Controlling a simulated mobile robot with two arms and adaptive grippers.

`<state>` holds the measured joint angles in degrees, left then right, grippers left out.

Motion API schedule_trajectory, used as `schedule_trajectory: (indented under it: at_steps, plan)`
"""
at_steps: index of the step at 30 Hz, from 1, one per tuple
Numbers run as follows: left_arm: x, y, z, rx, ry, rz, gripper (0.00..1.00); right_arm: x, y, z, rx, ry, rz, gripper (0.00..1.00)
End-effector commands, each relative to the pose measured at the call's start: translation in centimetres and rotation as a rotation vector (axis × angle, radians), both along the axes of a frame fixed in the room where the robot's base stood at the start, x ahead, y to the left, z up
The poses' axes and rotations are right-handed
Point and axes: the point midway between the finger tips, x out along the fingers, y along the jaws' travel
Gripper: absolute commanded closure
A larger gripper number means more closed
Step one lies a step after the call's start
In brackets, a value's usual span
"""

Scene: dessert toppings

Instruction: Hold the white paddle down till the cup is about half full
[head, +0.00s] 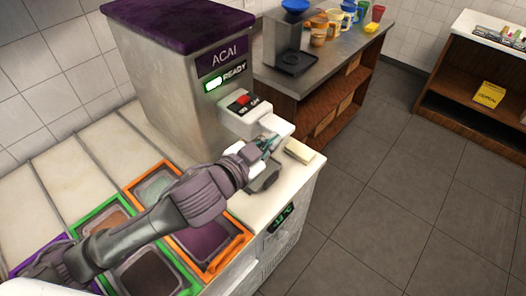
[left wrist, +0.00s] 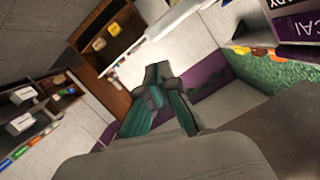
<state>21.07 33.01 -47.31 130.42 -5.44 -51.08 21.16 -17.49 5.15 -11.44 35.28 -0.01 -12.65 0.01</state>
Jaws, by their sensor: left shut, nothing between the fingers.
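The acai machine (head: 185,85) stands on the counter, with a purple top and a lit green READY sign. The white paddle (head: 276,125) sticks out from its front, below a panel with a red button (head: 243,99). My left gripper (head: 270,146) is shut and empty, its teal-padded fingertips right by the paddle; I cannot tell whether they touch. The fingers also show in the left wrist view (left wrist: 162,103). A grey drip tray (head: 265,180) lies below, partly behind my arm. I cannot make out the cup or its fill level. My right gripper is out of view.
Topping bins in orange (head: 236,268) and green frames lie under my left arm. A cream block (head: 300,151) lies at the counter's edge. Behind are a side table (head: 335,72) with a blender base and several cups, and a wooden shelf (head: 460,105).

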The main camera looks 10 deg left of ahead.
Motion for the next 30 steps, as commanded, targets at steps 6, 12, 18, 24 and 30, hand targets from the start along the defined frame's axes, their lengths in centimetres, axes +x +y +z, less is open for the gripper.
schedule_trajectory:
  at_steps: [6, 12, 18, 24, 30]
  plan:
    - [-2.5, 1.2, 0.6, -0.002, -0.001, -0.001, 1.00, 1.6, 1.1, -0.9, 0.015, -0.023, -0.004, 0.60]
    - [-3.0, 1.5, 0.8, -0.001, 0.000, -0.001, 1.00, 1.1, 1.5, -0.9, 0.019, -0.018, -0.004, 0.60]
    - [-3.0, 1.5, 0.8, -0.002, -0.001, -0.001, 1.00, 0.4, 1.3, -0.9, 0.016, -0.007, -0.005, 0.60]
    - [-3.0, 1.5, 0.8, -0.002, -0.001, -0.001, 1.00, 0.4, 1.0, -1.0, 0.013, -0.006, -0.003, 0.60]
    - [-3.0, 1.5, 0.8, -0.002, -0.001, -0.001, 1.00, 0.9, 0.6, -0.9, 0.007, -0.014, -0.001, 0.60]
